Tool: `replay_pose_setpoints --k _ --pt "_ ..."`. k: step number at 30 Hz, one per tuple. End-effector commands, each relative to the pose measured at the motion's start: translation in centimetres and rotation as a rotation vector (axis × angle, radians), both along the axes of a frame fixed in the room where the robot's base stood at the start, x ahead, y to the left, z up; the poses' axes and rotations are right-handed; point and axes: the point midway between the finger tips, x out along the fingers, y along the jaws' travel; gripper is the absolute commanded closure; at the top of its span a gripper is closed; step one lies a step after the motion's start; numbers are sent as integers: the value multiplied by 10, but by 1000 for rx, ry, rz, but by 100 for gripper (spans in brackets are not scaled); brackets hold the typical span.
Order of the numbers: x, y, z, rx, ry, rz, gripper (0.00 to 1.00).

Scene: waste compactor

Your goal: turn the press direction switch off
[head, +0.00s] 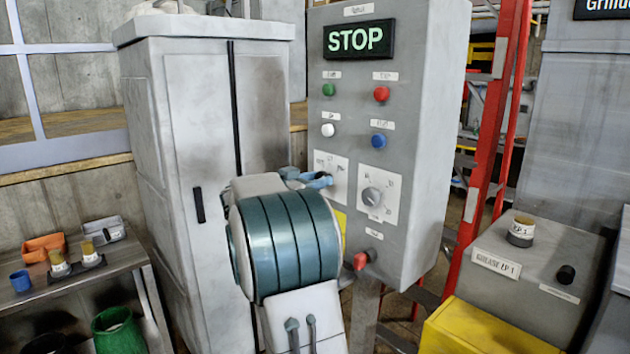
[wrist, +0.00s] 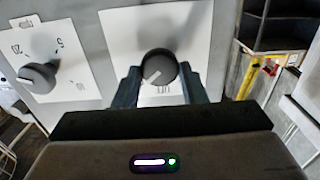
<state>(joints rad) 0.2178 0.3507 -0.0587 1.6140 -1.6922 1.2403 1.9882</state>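The control panel (head: 340,235) has two rotary switches on white plates. The left plate (head: 328,160) has its knob hidden behind my gripper (head: 318,180) in the head view. The fingers are apart, one on each side, with small gaps to the knob visible. The lettering on its plate (wrist: 120,30) appears upside down. The other knob (head: 372,196) is clear of my gripper; it also shows in the wrist view (wrist: 38,77).
Green (head: 329,90), red (head: 381,94), white (head: 328,130) and blue (head: 379,141) buttons sit above the switches, under a lit STOP sign (head: 358,40). A red knob (head: 361,260) projects below. A grey cabinet (head: 180,120) stands at left.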

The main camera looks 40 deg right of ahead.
Motion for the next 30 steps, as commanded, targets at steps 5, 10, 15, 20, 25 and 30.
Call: replay_pose_setpoints --k 5,10,15,20,25,30 --pt "0 0 -1 0 4 1 85" --pt "1 1 -3 -2 39 2 85" --pt "1 1 -5 -11 125 3 85" --pt "1 1 -6 -21 250 2 85" --pt "2 1 -5 -33 405 2 85" --pt "3 2 -4 -44 553 3 85"
